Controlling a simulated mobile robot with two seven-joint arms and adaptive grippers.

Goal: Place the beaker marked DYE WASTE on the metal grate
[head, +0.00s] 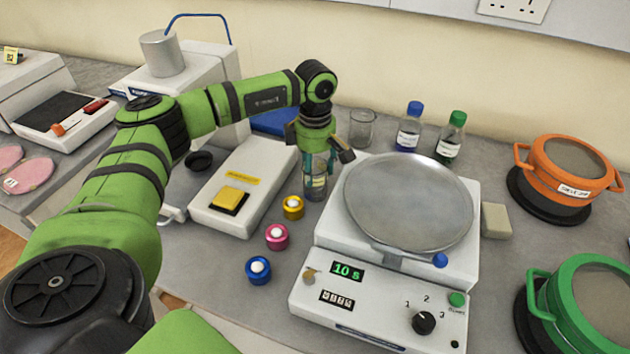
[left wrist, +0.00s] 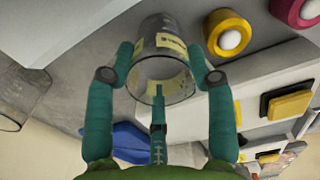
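A clear glass beaker with a yellow label (head: 315,186) is at the table's middle, between the white box with a yellow button and the round-plate machine. The label is too small to read. My left gripper (head: 317,158) points down at it. In the left wrist view the teal fingers (left wrist: 160,50) lie against both sides of the beaker (left wrist: 163,72), which looks empty. I cannot tell whether its base touches the table. Another clear beaker (head: 362,128) stands behind, with no readable label. I see no metal grate for certain. My right gripper is out of view.
The machine with a round metal plate (head: 408,200) is close right of the beaker. The white box (head: 240,190) is close left. Yellow, pink and blue round pieces (head: 277,237) lie in front. Capped bottles (head: 409,127) stand behind; orange (head: 570,165) and green pots are right.

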